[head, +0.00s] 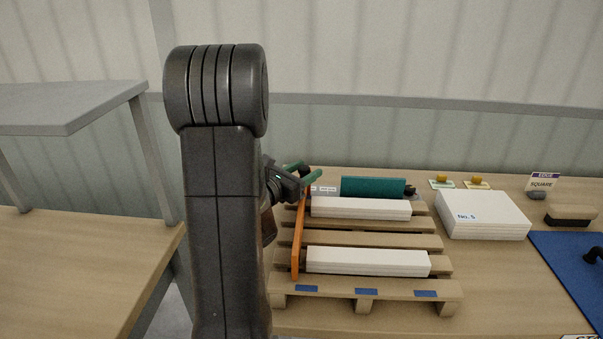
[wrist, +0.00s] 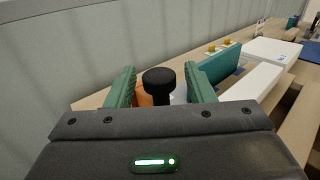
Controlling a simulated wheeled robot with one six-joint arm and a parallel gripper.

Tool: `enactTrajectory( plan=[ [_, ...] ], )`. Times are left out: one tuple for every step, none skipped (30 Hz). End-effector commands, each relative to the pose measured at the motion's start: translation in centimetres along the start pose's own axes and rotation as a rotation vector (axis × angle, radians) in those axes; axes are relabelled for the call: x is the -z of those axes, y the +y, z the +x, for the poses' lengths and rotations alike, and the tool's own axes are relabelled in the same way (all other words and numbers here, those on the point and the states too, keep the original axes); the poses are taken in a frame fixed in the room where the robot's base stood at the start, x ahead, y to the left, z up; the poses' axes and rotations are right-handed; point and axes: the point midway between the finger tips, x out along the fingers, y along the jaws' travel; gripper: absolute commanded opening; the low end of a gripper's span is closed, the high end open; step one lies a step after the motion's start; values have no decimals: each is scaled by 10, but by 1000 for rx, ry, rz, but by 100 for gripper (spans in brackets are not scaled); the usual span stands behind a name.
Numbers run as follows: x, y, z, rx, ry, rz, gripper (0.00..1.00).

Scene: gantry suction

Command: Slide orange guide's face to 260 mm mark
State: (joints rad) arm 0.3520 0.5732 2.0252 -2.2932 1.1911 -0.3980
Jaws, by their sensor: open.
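The orange guide (head: 297,245) is a thin upright bar at the left side of a wooden pallet (head: 362,306) in the head view. Its face is close to the left ends of two white bars. My gripper (head: 308,172) is at the guide's far end, its green fingers apart. I cannot tell whether the fingers touch the knob. Small pale labels (head: 326,189) show beyond the guide; no 260 mm mark is readable.
Two white bars (head: 362,209) (head: 368,262) lie on the pallet. A teal block (head: 372,187) stands behind them. A white stack marked No. 5 (head: 483,216) and a blue mat (head: 575,262) are to the right. A grey shelf (head: 70,105) stands at left.

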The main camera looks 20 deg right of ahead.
Motion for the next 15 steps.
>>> enactTrajectory(
  plan=[
    [0, 0, -1, -1, 0, 0, 49],
    [0, 0, -3, -1, 0, 0, 49],
    [1, 1, -6, -1, 0, 0, 49],
    [1, 1, -9, -2, 0, 0, 49],
    [1, 1, -13, -3, 0, 1, 49],
    [1, 1, -18, -4, -1, 1, 49],
    [1, 1, -24, -4, 0, 1, 49],
    [1, 1, -29, -5, 0, 0, 49],
    [1, 2, -37, -6, -1, 0, 49],
    [1, 2, -43, -5, 0, 0, 49],
    [1, 2, -49, -6, 0, 0, 49],
    [1, 2, -57, -6, 0, 0, 49],
    [1, 2, -63, -6, 0, -1, 49],
    [1, 2, -68, -6, 0, 0, 49],
    [1, 2, -75, -7, 0, 0, 49]
  ],
)
